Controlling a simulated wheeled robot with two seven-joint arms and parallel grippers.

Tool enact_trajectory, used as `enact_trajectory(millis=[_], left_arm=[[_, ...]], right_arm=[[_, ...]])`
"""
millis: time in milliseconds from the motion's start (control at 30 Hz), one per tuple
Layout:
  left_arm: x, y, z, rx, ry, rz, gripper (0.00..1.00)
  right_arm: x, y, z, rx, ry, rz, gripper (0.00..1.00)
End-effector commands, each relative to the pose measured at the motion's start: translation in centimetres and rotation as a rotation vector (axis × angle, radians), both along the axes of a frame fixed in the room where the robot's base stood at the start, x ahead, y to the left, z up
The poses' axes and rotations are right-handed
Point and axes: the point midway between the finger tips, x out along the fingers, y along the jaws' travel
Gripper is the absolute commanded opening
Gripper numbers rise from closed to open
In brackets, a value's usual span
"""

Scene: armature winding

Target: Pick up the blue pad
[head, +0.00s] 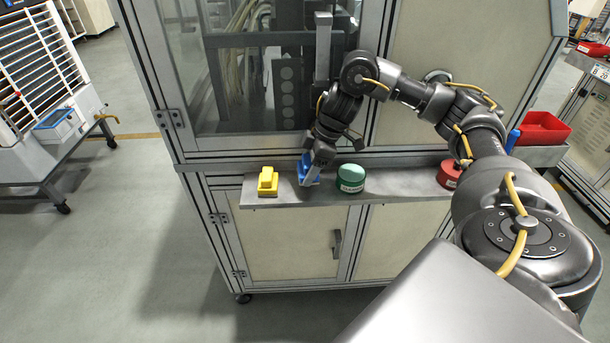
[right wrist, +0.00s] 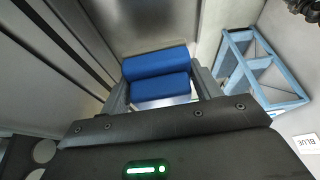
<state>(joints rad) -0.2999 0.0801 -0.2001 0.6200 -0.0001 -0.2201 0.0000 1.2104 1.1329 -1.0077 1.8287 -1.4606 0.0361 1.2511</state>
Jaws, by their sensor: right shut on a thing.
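The blue pad (head: 306,169) is on the narrow grey shelf (head: 290,195) of the machine cabinet in the head view. In the right wrist view the blue pad (right wrist: 158,75) shows between the two fingers (right wrist: 158,98). Whether the pad still touches the shelf I cannot tell. My left gripper is not in view.
A red round container (head: 450,174) stands further right on the shelf, partly behind my right arm. A red bin (head: 541,129) is beyond it. The cabinet's glass door (head: 235,90) rises close behind the shelf. The floor (head: 130,240) at left is clear.

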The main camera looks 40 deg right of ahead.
Motion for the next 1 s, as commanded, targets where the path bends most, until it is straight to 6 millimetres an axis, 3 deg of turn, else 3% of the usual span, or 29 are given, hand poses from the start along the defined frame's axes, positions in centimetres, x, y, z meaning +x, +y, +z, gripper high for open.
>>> enact_trajectory(millis=[233, 400, 600, 1000], left_arm=[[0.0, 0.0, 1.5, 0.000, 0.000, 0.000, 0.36], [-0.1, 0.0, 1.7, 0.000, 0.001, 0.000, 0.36], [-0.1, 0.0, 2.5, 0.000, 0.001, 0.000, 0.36], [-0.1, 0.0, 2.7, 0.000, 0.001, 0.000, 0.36]], right_arm=[[-3.5, -2.5, 5.6, -0.002, -0.004, -0.005, 0.38], [-7.1, -4.8, 6.9, -0.002, 0.000, -0.005, 0.38], [-9.7, -6.5, 8.3, 0.000, 0.000, -0.003, 0.38], [-10.9, -7.2, 8.8, 0.000, 0.001, -0.002, 0.38]])
